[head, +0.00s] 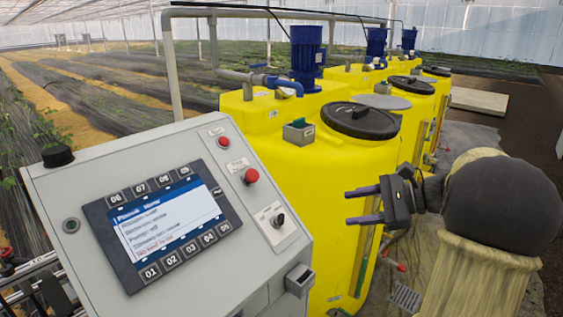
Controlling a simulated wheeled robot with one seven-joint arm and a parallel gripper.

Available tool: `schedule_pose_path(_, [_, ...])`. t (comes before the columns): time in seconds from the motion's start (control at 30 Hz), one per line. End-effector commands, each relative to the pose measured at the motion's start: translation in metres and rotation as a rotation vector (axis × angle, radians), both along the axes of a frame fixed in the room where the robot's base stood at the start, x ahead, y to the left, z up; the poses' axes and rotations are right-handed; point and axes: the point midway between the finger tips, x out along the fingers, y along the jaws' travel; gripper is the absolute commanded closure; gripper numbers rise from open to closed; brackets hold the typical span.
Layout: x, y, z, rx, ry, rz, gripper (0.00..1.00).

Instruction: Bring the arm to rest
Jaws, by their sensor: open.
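My gripper (366,205) is at the right of the head view, at the end of my arm. Its two dark fingers point left and stand apart, with nothing between them. It is in front of the nearest yellow tank (325,165) in the picture and to the right of the grey control panel (180,225). I cannot tell how far the fingers are from the tank wall. My arm is bent, with a dark round joint and a tan sleeved link at the lower right.
The panel carries a lit screen (167,220), a red button (250,176) and a black knob (277,219). Several yellow tanks with blue motors (306,55) and black lids (361,120) recede behind. A grey pipe (172,65) rises behind the panel. Planted beds lie at left.

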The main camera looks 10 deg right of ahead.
Motion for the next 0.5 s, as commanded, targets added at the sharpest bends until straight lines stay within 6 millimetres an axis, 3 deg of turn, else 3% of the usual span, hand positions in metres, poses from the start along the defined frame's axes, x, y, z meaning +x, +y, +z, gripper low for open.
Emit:
schedule_pose_path(0.17, [-0.004, 0.023, -0.022, -0.085, 0.039, 0.047, 0.51])
schedule_pose_path(0.27, [-0.015, 0.051, -0.054, -0.226, 0.081, 0.128, 0.51])
schedule_pose_path(0.4, [-0.045, 0.088, -0.107, -0.508, 0.106, 0.310, 0.51])
schedule_pose_path(0.5, [-0.069, 0.105, -0.137, -0.718, 0.076, 0.468, 0.51])
